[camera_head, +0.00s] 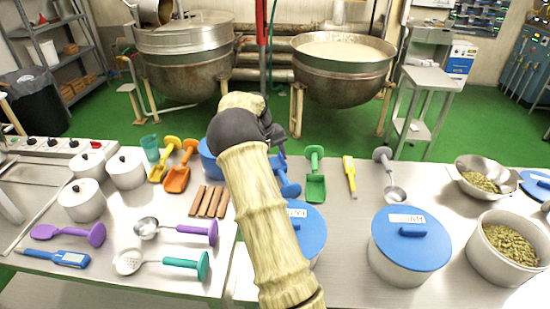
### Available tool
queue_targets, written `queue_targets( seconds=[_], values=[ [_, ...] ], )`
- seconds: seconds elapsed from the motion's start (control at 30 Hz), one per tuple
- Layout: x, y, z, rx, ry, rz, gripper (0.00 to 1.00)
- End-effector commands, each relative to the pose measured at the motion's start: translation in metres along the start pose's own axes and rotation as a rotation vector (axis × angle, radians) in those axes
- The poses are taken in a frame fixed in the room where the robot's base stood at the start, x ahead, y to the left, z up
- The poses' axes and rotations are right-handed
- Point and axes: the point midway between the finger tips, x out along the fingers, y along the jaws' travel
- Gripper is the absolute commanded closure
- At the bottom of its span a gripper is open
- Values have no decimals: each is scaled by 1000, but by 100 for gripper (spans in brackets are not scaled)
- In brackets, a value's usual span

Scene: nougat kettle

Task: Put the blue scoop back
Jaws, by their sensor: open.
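The blue scoop (289,186) lies on the steel table just right of my arm, which partly covers it. My gripper (274,134) is a dark shape at the far end of my arm, mostly hidden behind my own wrist. It appears just beyond and above the scoop; whether it touches the scoop cannot be told. My gripper is open, and I see nothing held in it.
A green scoop (315,185), a yellow thermometer-like tool (349,176) and a ladle (394,192) lie to the right. Yellow (160,170) and orange (178,178) scoops lie left. Blue-lidded pots (408,245) stand in front. Two big kettles (343,75) stand behind the table.

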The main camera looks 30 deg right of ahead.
Motion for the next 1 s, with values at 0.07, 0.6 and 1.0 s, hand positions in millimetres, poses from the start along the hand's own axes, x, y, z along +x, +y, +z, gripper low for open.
queue_targets(
  seconds=[0.07,0.6,1.0],
  values=[
    [0,0,0,1,0,0,56],
    [-23,-38,51,13,58,-115,56],
    [-55,-107,144,-40,148,-242,56]
  ],
)
